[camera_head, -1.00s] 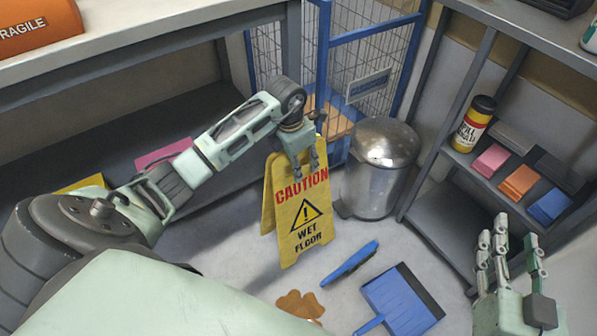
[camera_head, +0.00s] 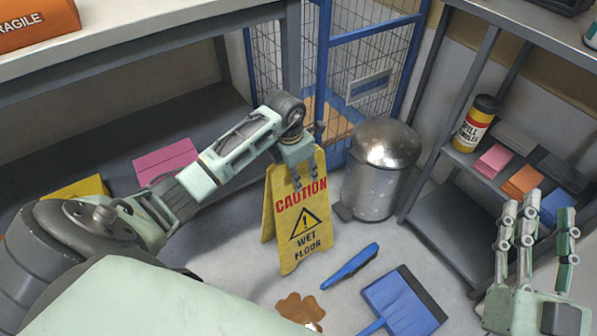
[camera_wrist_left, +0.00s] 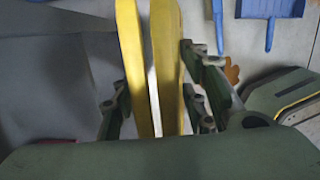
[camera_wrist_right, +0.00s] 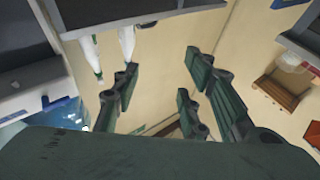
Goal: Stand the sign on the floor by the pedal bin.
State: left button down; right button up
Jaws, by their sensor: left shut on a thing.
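The yellow caution sign (camera_head: 303,225) stands upright, its two panels spread, just left of the metal pedal bin (camera_head: 377,180). Its feet look to be at the floor; I cannot tell if they bear on it. My left gripper (camera_head: 300,178) is shut on the sign's top edge. In the left wrist view the sign's two yellow panels (camera_wrist_left: 166,75) run between the fingers (camera_wrist_left: 165,105). My right gripper (camera_head: 535,235) is raised at the right, fingers apart and empty; the right wrist view shows nothing between its fingers (camera_wrist_right: 155,95).
A blue dustpan (camera_head: 398,300), a blue brush (camera_head: 350,267) and a brown spill (camera_head: 299,309) lie on the floor in front. A blue wire cage (camera_head: 350,60) stands behind. A shelf rack (camera_head: 440,215) with a yellow-labelled canister (camera_head: 475,124) and coloured boxes is right of the bin.

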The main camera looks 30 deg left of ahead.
pick_arm(q)
jog(key=c, duration=1)
grip_release()
jog(key=shift+c, duration=0.2)
jog(key=shift+r, duration=0.1)
